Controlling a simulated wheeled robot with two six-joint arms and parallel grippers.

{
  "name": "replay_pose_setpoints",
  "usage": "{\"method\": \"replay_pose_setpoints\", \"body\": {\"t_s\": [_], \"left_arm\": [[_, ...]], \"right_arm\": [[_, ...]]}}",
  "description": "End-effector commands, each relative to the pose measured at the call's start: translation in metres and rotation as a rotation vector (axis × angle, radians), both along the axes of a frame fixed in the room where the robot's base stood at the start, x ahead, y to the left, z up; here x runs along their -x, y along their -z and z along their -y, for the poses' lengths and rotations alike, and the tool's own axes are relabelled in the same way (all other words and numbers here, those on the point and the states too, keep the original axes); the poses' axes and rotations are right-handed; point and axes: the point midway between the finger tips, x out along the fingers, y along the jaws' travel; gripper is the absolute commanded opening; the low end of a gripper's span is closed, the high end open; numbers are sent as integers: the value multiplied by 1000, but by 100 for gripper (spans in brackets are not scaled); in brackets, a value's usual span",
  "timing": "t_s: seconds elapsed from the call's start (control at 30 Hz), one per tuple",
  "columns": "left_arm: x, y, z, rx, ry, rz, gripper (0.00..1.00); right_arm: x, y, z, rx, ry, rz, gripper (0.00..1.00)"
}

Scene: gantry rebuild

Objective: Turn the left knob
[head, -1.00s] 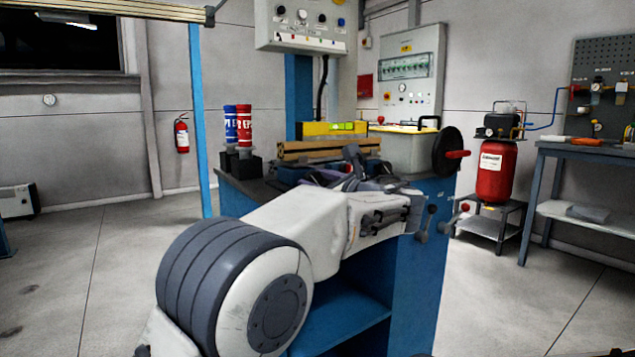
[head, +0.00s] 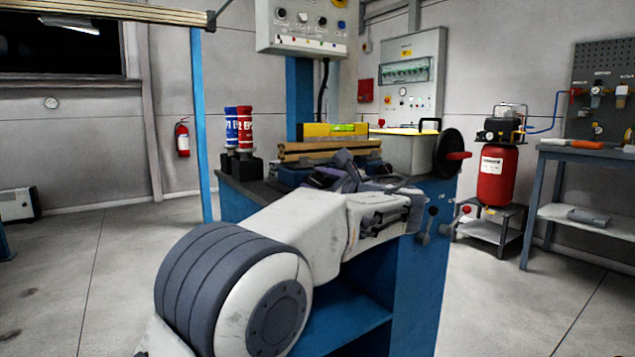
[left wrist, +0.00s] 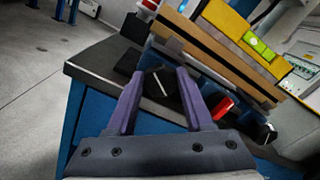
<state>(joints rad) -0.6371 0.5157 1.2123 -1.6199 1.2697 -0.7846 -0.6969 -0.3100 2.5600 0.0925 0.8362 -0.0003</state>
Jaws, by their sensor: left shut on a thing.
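My right gripper is not in view.
A red knob or switch (left wrist: 223,107) and another black knob (left wrist: 266,133) are close to the right of the gripper.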

Motion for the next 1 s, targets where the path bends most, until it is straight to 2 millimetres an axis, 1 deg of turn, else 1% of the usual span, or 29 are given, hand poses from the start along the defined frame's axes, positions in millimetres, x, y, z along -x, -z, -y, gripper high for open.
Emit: {"method": "replay_pose_setpoints", "body": {"t_s": [0.03, 0.07, 0.1, 0.37, 0.47, 0.57, 0.8, 0.9, 1.0], "left_arm": [[0, 1, 1, 0, 3, -2, 64], [0, 1, 1, -1, 3, -2, 75], [0, 1, 1, -1, 3, -3, 81], [1, 1, 1, -1, 1, -2, 81], [6, 0, 5, -1, 3, -3, 81], [18, -1, 15, -2, 5, -4, 81], [57, -2, 44, -2, 7, -3, 81], [70, -2, 53, -2, 6, -2, 81], [79, -1, 59, -2, 5, -1, 81]], "right_arm": [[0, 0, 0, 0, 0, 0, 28], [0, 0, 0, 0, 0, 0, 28], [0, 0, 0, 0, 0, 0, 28], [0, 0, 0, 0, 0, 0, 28], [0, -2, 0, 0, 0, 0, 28], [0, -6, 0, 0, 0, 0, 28], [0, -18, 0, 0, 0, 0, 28], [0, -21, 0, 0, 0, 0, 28], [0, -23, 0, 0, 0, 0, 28]]}}
